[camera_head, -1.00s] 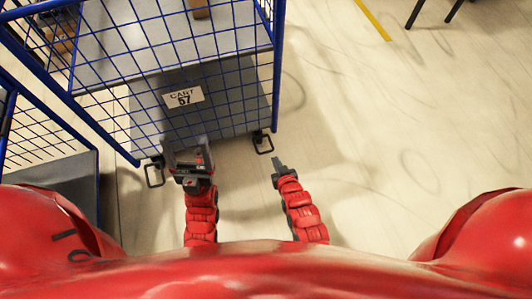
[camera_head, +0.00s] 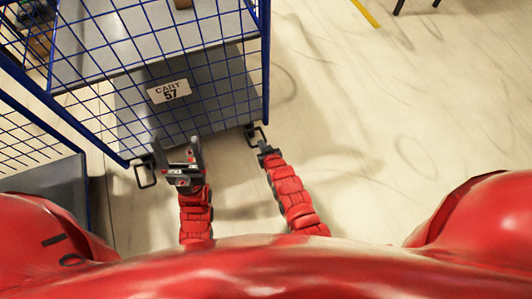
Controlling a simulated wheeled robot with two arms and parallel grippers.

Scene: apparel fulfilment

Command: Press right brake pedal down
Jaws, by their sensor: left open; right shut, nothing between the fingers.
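The blue wire-mesh cart, labelled "CART 57" (camera_head: 169,91), stands at the upper left. Its right brake pedal (camera_head: 257,135) is a dark loop at the near right corner, low by the floor. My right gripper (camera_head: 264,148) is shut and empty, with its tip at the near edge of this pedal. I cannot tell whether it touches. The left brake pedal (camera_head: 146,175) sticks out at the near left corner. My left gripper (camera_head: 177,146) is open and empty, in front of the cart's near side, right of the left pedal.
Another blue mesh cart (camera_head: 40,150) stands at the left edge. A brown box (camera_head: 183,3) sits on the cart's shelf. The floor to the right (camera_head: 390,130) is clear, with a yellow line (camera_head: 365,12) and dark legs at the top.

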